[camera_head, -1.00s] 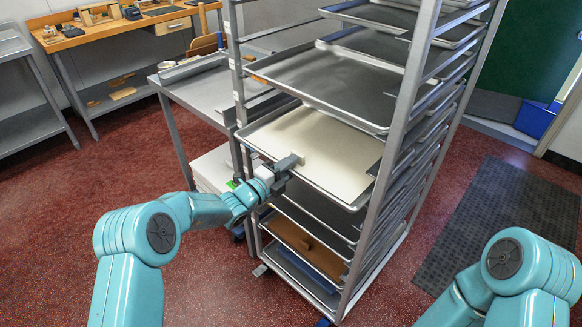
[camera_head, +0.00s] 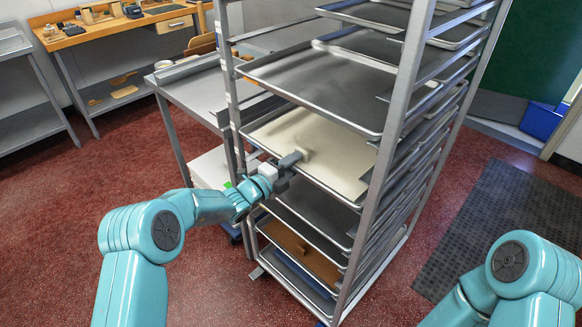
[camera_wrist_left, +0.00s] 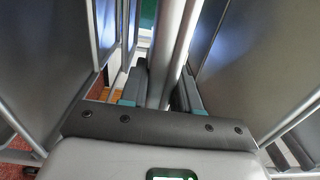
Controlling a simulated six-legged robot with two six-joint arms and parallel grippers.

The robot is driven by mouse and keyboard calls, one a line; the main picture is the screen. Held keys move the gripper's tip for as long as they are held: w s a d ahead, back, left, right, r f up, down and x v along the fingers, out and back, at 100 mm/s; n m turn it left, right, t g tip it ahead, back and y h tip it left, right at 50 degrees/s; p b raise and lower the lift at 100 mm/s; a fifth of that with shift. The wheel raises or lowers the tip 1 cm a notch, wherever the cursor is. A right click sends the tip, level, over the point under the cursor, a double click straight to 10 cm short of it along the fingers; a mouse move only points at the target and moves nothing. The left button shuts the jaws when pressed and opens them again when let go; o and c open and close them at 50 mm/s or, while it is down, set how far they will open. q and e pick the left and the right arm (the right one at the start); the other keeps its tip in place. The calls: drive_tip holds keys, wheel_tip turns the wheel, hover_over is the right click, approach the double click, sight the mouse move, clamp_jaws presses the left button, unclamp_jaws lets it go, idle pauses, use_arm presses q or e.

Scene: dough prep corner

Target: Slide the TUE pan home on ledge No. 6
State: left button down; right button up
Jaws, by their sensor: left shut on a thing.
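A metal sheet pan with a flat cream-coloured surface (camera_head: 335,152) lies level on a middle ledge of the tall rack (camera_head: 385,165). No TUE mark or ledge number can be read. My left gripper (camera_head: 286,166) is shut on the pan's front rim, left of its middle. In the left wrist view, my left gripper's two dark fingers (camera_wrist_left: 162,88) stand either side of the grey rim (camera_wrist_left: 166,50). The pan's far end is hidden by the pan above and the rack post. My right gripper is out of view.
Other pans sit close above and below, including a bare grey pan (camera_head: 320,85) and a brown-topped one (camera_head: 300,247). A steel table (camera_head: 205,90) stands left of the rack. A dark mat (camera_head: 495,225) lies on open red floor at right.

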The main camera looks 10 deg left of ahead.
use_arm(q)
drive_tip(key=shift+w+d+r, duration=0.15)
drive_tip(key=shift+w+d, duration=0.2)
drive_tip(key=shift+w, duration=0.1)
drive_tip(key=c, duration=0.7)
unclamp_jaws()
drive_tip(key=shift+c, duration=0.2)
drive_tip(key=shift+v, duration=1.4)
drive_tip(key=p+v, duration=0.1)
drive_tip(key=v, duration=0.4)
